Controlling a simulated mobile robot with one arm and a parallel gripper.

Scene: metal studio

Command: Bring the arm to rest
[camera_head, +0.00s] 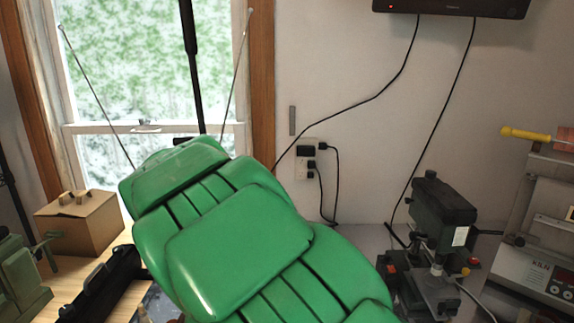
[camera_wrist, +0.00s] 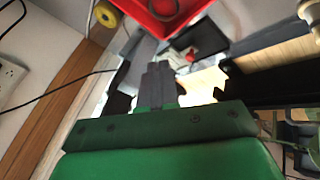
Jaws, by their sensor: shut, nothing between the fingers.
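My green arm (camera_head: 235,235) rises through the middle of the head view, in front of the window. My gripper is not clearly visible there, hidden by or beyond the arm. In the wrist view my gripper (camera_wrist: 158,70) shows its dark grey fingers side by side beyond the green mount. They are shut and hold nothing.
A brown box (camera_head: 80,222) and a green machine (camera_head: 20,280) stand at left on a wooden bench. Cables hang on the wall. In the wrist view a red open-box-shaped thing (camera_wrist: 150,22) is near the top.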

